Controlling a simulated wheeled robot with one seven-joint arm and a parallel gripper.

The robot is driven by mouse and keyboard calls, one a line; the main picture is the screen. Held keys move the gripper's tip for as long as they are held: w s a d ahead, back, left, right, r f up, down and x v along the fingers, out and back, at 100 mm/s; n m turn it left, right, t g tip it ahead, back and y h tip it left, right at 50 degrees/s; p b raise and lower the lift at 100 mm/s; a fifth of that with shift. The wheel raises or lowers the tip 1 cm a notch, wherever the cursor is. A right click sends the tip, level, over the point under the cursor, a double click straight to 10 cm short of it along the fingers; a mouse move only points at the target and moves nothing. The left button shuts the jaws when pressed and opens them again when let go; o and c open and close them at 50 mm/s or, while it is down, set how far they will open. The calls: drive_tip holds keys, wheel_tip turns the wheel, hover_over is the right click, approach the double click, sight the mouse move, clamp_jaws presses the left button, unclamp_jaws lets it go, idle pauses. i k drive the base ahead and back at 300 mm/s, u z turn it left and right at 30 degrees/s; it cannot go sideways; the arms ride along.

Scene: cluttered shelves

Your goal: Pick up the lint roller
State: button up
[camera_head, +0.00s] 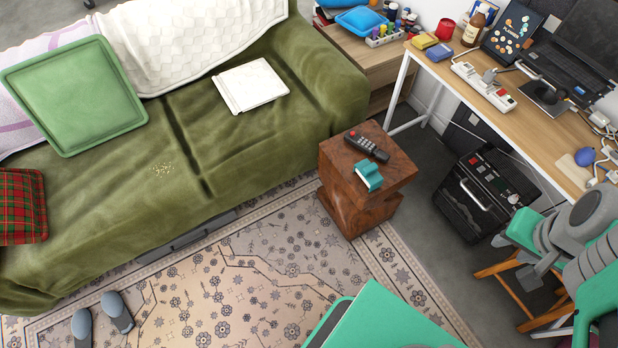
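A small teal object (368,175) lies at the front of the wooden side table's top, beside a dark remote. It may be the lint roller, but its shape is too small to be sure. No other thing in view is plainly a lint roller. My teal and grey arm (590,222) is folded at the lower right, well apart from the side table. I cannot make out the gripper's fingertips among the grey parts there. Nothing touches the teal object except the table under it.
The wooden side table (358,210) stands between the green sofa (255,135) and a black box-like appliance (485,195). A remote (367,146) lies on its top. A cluttered desk (540,115) runs along the right. Patterned rug (225,285) covers the floor in front, mostly clear except slippers (116,311).

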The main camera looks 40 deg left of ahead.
sight(367, 170)
drive_tip(key=u, duration=2.1)
drive_tip(key=i, duration=1)
